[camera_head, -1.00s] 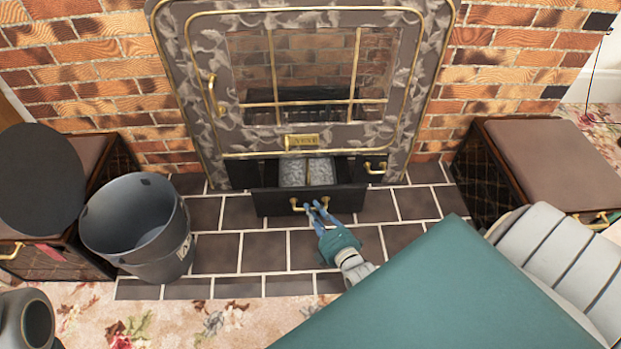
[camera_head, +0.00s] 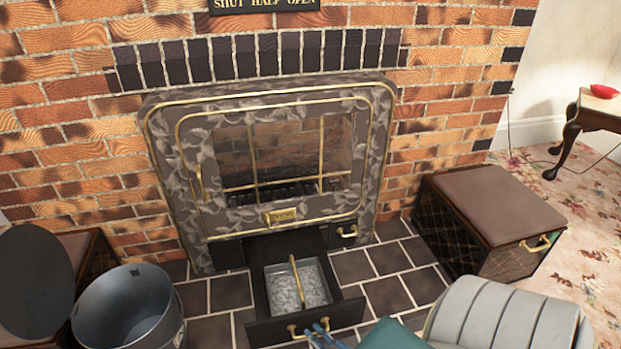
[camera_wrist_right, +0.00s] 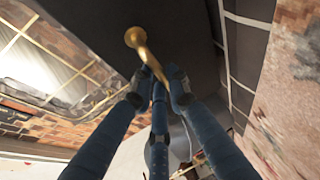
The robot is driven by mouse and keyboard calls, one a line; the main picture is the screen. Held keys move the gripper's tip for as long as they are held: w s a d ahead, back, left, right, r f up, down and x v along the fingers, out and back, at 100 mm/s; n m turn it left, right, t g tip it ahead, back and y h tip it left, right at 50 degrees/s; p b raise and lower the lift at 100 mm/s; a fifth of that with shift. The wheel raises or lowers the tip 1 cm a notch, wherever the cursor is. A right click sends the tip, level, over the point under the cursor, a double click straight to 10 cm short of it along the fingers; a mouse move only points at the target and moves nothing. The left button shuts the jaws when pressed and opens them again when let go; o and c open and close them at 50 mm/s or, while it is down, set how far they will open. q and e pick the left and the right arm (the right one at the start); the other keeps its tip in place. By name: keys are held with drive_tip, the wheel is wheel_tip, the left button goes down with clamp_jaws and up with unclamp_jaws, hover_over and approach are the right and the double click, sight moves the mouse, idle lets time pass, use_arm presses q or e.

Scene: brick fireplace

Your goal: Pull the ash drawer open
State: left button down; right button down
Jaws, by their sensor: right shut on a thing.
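The ash drawer (camera_head: 262,330) is a black box standing well out from under the fireplace, over the tiled hearth. Inside it lies a metal ash pan (camera_head: 318,285) of grey ash with a brass bar across it. My right gripper (camera_head: 322,329) is at the drawer's front, shut on its brass handle (camera_head: 293,331). The right wrist view shows the blue fingers (camera_wrist_right: 160,82) closed around the brass handle (camera_wrist_right: 137,38) against the dark drawer front. Part of the handle is hidden by the fingers. My left gripper is not in view.
A grey metal bucket (camera_head: 128,312) stands left of the drawer. A box with a padded brown top (camera_head: 480,200) stands to the right. The glazed fireplace front (camera_head: 375,180) is behind. Dark hearth tiles (camera_head: 388,297) are bare right of the drawer.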

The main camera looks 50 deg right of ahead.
drive_tip(key=shift+s, duration=0.15)
drive_tip(key=c, duration=1.7)
unclamp_jaws()
drive_tip(key=shift+o, duration=0.2)
drive_tip(key=o, duration=0.5)
wheel_tip(320, 180, up, 7)
drive_tip(key=shift+f, duration=0.1)
drive_tip(key=shift+c, duration=0.2)
wheel_tip(320, 180, up, 3)
drive_tip(key=shift+f, duration=0.1)
drive_tip(key=c, duration=0.5)
drive_tip(key=shift+o, duration=0.2)
drive_tip(key=shift+r, duration=0.3)
drive_tip(key=shift+f, duration=0.1)
